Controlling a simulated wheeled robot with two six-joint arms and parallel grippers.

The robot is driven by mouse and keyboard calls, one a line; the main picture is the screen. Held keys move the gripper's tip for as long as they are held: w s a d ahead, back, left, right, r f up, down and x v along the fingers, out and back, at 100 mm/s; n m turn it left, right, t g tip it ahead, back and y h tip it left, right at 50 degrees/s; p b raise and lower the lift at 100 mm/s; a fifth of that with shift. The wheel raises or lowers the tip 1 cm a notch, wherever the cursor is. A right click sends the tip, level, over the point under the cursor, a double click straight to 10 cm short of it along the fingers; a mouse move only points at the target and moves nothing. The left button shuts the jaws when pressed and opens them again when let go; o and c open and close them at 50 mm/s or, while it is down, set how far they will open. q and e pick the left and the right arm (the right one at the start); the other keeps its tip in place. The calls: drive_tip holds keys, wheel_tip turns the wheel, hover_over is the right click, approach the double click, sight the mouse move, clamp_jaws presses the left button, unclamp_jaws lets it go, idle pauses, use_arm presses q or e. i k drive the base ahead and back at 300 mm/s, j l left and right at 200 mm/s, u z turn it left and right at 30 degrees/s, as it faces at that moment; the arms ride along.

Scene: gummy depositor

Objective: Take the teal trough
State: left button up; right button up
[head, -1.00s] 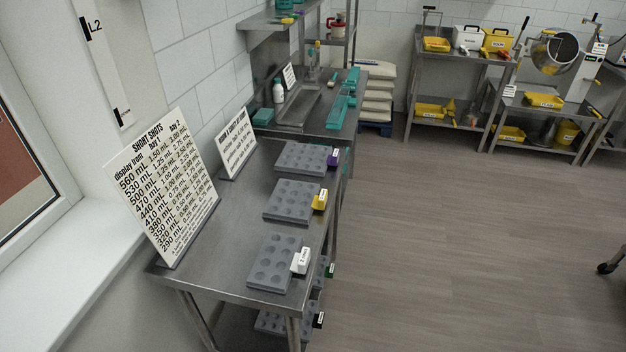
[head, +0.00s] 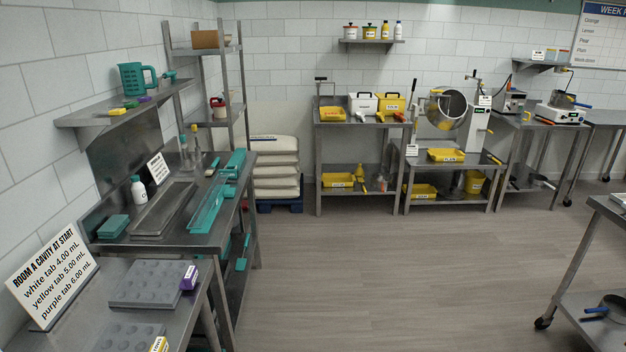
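A long narrow teal piece (head: 206,210), which looks like the trough, lies lengthwise near the right edge of the steel bench (head: 168,239) at left. Another teal piece (head: 235,162) lies behind it, near the far end of the bench. A small teal block (head: 113,226) sits at the bench's left front. I cannot tell for certain which teal piece is the trough. Neither of my grippers shows in the head view.
A shallow steel tray (head: 164,208) lies left of the long teal piece. A grey mould (head: 147,283) with a purple tab is on the nearer table. A teal jug (head: 132,77) stands on the wall shelf. The floor (head: 390,280) right of the bench is clear.

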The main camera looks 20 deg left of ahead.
sight(202, 220)
drive_tip(key=i+u, duration=0.1)
drive_tip(key=i, duration=0.35)
drive_tip(key=i+l+u, duration=0.15)
drive_tip(key=i, duration=0.3)
drive_tip(key=i+l+u, duration=0.1)
drive_tip(key=i, duration=0.35)
drive_tip(key=i+l+u, duration=0.1)
drive_tip(key=i, duration=0.3)
drive_tip(key=i+u, duration=0.45)
drive_tip(key=i+l+u, duration=0.2)
drive_tip(key=u, duration=0.2)
drive_tip(key=i+l+u, duration=0.85)
drive_tip(key=k+j, duration=0.1)
